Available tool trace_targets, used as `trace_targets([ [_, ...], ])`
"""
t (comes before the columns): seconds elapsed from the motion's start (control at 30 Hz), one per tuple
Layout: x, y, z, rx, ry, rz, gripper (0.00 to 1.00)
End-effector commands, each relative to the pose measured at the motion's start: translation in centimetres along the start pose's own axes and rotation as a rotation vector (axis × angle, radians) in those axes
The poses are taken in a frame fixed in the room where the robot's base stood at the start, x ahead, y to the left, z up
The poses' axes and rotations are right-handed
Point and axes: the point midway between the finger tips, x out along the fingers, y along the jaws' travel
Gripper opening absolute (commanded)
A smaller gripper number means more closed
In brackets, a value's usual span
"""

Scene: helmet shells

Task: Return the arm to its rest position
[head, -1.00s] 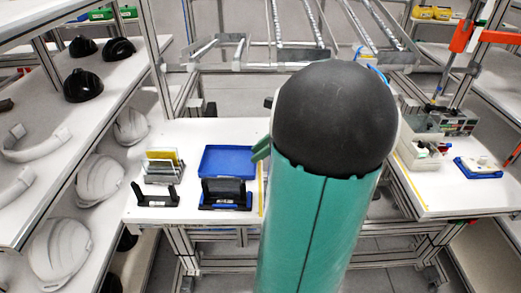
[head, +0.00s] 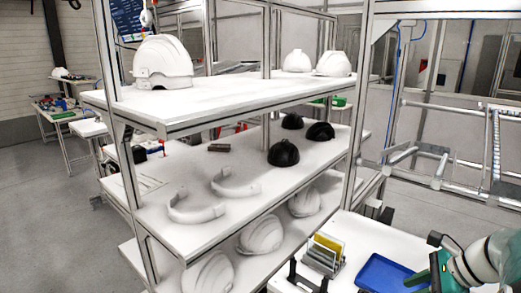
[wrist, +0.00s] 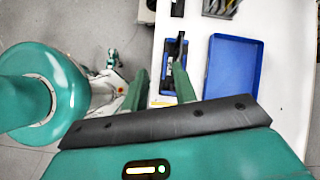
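My gripper (wrist: 161,68) shows in the wrist view with its two green fingers apart and nothing between them. It is above the edge of the white table (wrist: 285,95), beside the blue tray (wrist: 232,70) and a blue holder with an upright black part (wrist: 180,50). In the head view, my green and white arm (head: 480,262) enters at the lower right. My gripper (head: 440,264) is beside the blue tray (head: 385,275) there. The fingertips are too small to judge in that view.
A shelf rack (head: 215,115) fills the middle of the head view with white helmet shells (head: 163,62), black shells (head: 284,152) and white curved bands (head: 235,182). A stand with yellow and clear plates (head: 325,252) is on the table. Open floor (head: 55,210) lies left.

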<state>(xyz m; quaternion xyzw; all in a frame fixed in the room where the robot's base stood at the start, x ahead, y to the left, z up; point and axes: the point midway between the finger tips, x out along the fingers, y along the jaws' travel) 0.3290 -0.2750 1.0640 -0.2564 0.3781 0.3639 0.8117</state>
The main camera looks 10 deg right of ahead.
Motion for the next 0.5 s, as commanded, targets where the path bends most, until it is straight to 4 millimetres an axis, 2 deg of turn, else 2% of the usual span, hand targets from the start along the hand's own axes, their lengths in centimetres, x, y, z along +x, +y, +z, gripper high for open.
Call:
trace_targets([
  [0.03, 0.9, 0.9, 2.4, -0.119, 0.039, 0.030, 0.28],
  [0.2, 3.0, 4.1, 7.6, -0.507, 0.158, 0.112, 0.28],
  [0.5, 5.0, 10.6, 14.4, -1.213, 0.312, 0.215, 0.28],
])
